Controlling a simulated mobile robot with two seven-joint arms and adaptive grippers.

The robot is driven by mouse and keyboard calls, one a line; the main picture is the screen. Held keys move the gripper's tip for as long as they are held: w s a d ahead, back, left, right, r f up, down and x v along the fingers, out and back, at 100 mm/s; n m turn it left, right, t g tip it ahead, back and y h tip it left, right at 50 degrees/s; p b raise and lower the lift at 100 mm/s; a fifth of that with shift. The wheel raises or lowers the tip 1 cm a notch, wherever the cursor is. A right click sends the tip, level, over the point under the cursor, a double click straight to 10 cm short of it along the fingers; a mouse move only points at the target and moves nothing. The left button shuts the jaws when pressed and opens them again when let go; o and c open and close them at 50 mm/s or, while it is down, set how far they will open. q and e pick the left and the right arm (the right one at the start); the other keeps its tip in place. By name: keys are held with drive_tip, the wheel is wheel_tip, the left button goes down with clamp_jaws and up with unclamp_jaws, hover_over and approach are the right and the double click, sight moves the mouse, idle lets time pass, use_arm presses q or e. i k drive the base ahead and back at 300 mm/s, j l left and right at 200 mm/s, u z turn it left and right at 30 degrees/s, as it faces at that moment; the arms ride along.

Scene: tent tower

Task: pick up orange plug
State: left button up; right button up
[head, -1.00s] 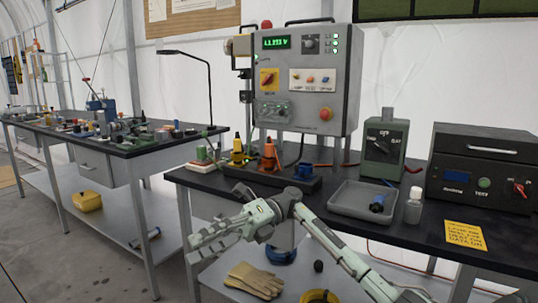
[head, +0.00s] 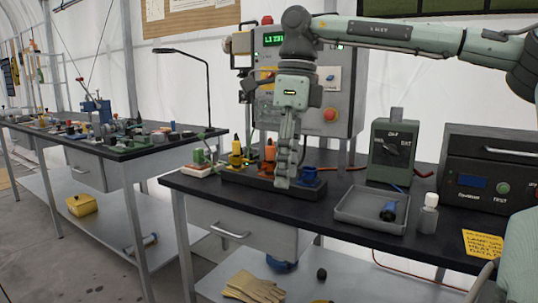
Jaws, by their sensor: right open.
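The orange plug (head: 269,151) stands upright in a black holder (head: 243,180) on the near bench, in the head view. A yellow plug (head: 236,152) stands to its left and a blue plug (head: 309,175) to its right in the same holder. My right gripper (head: 284,180) points down just right of the orange plug in the picture and covers part of it and of the holder. It is open, and nothing shows held in it. Its fingers overlap seen from this side, so I cannot tell the exact gap to the plug. My left gripper is not in view.
A grey control panel (head: 345,100) stands behind the holder. A grey tray (head: 353,213) with a blue connector (head: 389,211), a small bottle (head: 428,214) and a green meter box (head: 391,152) are to the right. Bare bench (head: 315,210) lies in front of the holder.

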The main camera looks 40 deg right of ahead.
sight(269, 148)
drive_tip(key=i+l, duration=0.5)
drive_tip(key=l, duration=0.15)
drive_tip(key=i+l, duration=0.5)
drive_tip(key=l, duration=0.1)
